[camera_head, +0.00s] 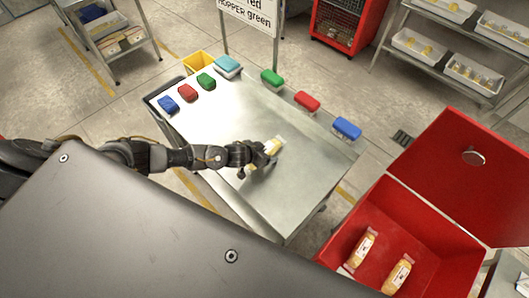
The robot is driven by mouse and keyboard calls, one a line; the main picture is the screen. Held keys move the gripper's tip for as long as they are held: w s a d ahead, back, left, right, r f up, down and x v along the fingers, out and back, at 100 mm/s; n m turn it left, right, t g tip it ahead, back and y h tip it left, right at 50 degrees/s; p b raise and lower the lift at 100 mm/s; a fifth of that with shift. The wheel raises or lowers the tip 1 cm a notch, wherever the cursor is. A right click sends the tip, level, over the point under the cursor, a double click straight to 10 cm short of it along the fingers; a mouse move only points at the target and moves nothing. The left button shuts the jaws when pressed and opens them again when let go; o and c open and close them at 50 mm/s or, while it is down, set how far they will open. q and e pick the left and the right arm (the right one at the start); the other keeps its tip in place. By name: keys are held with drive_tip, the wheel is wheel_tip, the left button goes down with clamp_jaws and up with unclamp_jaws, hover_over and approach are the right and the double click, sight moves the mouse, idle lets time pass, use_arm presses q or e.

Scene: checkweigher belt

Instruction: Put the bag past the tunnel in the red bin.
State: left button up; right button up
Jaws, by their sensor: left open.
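A yellow bag with white ends (277,145) lies on the steel table (310,175). My left gripper (265,156) is open at the bag and covers its middle. I cannot tell whether the fingers touch it. The red bin (420,226) stands at the lower right with its red lid (455,165) raised. Two similar bags, one on the left (361,249) and one on the right (397,273), lie inside it. A large grey metal panel with bolts (130,235) fills the lower left; I cannot tell whether it is the tunnel. My right gripper is not in view.
Blue (168,104), red (187,92) and green (206,82) blocks line the table's far left edge. Green (271,78), red (307,101) and blue (346,129) ones line the far right edge. A sign (250,14) stands behind. The table's middle right is clear.

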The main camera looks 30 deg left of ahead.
use_arm(q)
drive_tip(key=shift+c, duration=0.5)
drive_tip(key=shift+c, duration=1.2)
drive_tip(key=c, duration=1)
drive_tip(key=shift+r, duration=0.15)
drive_tip(key=shift+r+b, duration=0.45)
drive_tip(key=shift+r, duration=0.05)
drive_tip(key=s+d+r+b, duration=0.1)
drive_tip(key=s+r, duration=0.3)
drive_tip(key=s+d+r+b, duration=0.2)
drive_tip(key=s+r, duration=0.2)
drive_tip(key=s+d+r+b, duration=0.2)
drive_tip(key=s+r, duration=0.1)
drive_tip(key=s, duration=0.2)
drive_tip(key=shift+d+r, duration=0.25)
drive_tip(key=shift+r, duration=0.15)
